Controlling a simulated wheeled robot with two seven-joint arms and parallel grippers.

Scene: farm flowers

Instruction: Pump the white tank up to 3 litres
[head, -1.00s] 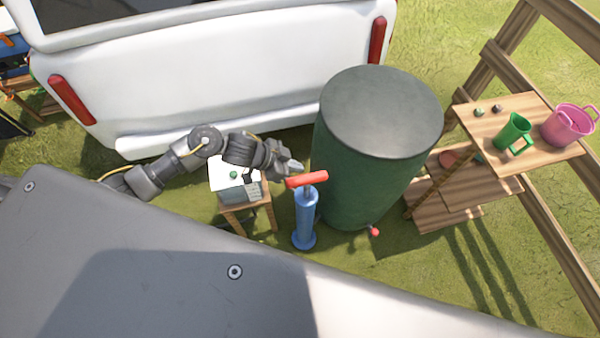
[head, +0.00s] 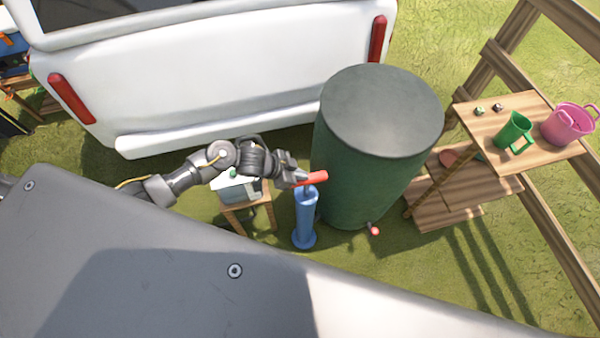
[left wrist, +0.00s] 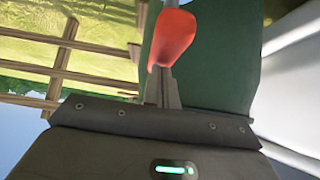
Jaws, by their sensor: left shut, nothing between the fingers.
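The blue pump (head: 305,220) stands upright on the grass, with a red handle (head: 317,178) on top. My left gripper (head: 300,181) is shut at the left end of the handle and hides part of it; whether they touch I cannot tell. In the left wrist view the red handle (left wrist: 172,40) shows just beyond the shut fingers (left wrist: 162,88), with nothing gripped. A pale tank (head: 240,188) with a small green cap sits on a wooden stool left of the pump, partly hidden by my left arm. Its level is not readable. My right gripper is not in view.
A large dark green barrel (head: 372,170) with a red-tipped tap stands right beside the pump. A white vehicle (head: 230,80) is behind. A wooden shelf (head: 480,130) at right holds a green jug (head: 513,132) and a pink bucket (head: 568,124).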

